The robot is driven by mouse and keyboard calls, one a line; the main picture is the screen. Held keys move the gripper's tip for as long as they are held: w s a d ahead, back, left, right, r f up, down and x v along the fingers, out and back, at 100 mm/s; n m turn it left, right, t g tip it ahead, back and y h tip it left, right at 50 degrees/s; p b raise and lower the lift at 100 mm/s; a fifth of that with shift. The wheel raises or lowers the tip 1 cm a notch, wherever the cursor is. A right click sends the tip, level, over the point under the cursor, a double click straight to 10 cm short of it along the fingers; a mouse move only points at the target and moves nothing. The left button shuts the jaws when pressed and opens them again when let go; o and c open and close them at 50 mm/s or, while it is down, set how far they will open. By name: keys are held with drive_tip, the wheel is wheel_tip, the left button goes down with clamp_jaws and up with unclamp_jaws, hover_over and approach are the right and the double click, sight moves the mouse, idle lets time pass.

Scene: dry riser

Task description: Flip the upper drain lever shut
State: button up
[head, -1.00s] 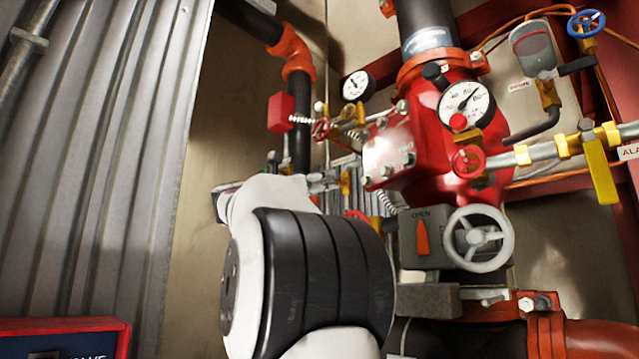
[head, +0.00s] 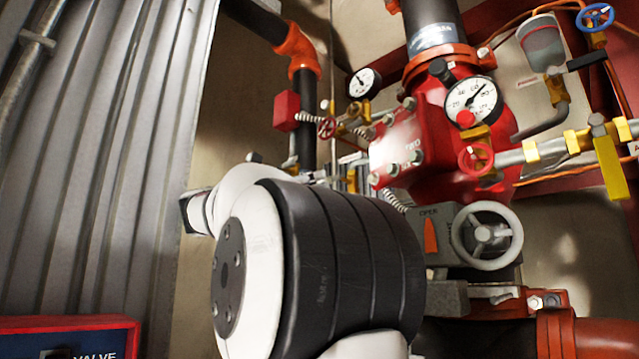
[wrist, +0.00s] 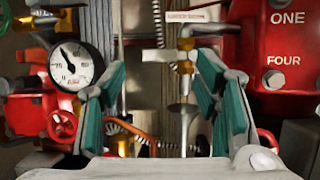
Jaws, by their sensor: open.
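In the wrist view, a pale lever (wrist: 166,56) lies level, pointing left from a brass valve (wrist: 186,58) on a pipe. It looks like the upper drain lever, but its label (wrist: 190,16) is too small to read. My gripper (wrist: 160,88) is open and empty, its teal-padded fingers spread left and right. The lever shows between and above the fingertips, farther off, with no contact visible. A funnel-shaped cup (wrist: 183,116) stands under the valve. In the head view my arm hides the gripper and lever.
A pressure gauge (wrist: 76,66) sits left of the fingers and a red valve body (wrist: 276,50) right. In the head view, a handwheel (head: 487,234), a yellow lever (head: 608,160) and a small red box (head: 286,111) stand around. A corrugated wall (head: 90,170) is left.

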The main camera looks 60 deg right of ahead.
drive_tip(key=v, duration=0.5)
idle(0.6)
